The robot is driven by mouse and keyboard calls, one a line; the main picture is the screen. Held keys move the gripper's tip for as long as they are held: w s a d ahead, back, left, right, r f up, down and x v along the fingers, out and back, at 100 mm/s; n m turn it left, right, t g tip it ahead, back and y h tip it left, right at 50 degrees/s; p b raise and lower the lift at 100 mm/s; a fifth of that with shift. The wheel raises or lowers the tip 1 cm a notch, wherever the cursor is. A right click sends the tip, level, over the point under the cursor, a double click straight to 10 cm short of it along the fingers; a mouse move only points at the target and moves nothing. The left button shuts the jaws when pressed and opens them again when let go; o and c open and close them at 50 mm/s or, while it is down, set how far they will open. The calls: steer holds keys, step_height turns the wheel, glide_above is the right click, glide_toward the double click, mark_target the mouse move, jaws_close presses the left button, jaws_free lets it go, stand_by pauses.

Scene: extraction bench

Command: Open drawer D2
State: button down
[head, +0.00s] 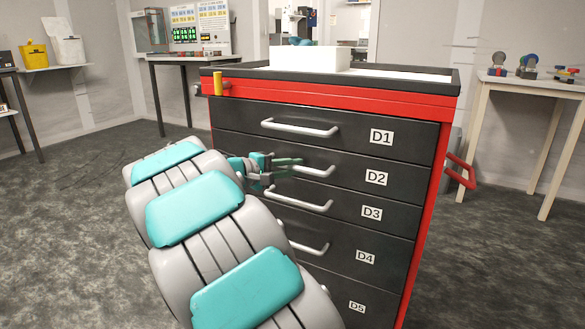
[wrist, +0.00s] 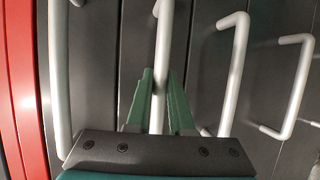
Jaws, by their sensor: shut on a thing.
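Drawer D2 (head: 400,190) is the second drawer from the top of the red and black cabinet, with a white label. Its front looks flush with the drawers around it. My gripper (head: 296,166) is at the D2 handle (head: 318,172), a light grey bar partly hidden by the fingers. In the wrist view, the green fingers of my gripper (wrist: 158,92) are shut on the D2 handle (wrist: 164,40), one on each side of the bar.
The D1 handle (head: 298,129) is just above and the D3 handle (head: 298,200) just below; D4 and D5 are lower. A side table (head: 540,86) stands to the right.

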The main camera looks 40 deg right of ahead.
steer(key=shift+a, duration=0.15)
steer(key=s+a, duration=0.4)
steer(key=a, duration=0.5)
steer(key=s+a+b, duration=0.1)
steer(key=s+a, duration=0.2)
steer(key=a, duration=0.6)
steer(key=s+a+b, duration=0.1)
steer(key=s+a, duration=0.3)
steer(key=a, duration=0.5)
steer(key=shift+s+a, duration=0.25)
steer(key=shift+s, duration=0.05)
steer(key=shift+f, duration=0.1)
steer(key=c, duration=0.8)
jaws_free()
steer(key=a+r, duration=0.1)
steer(key=a, duration=0.6)
steer(key=shift+a+r, duration=0.25)
steer(key=shift+a, duration=0.1)
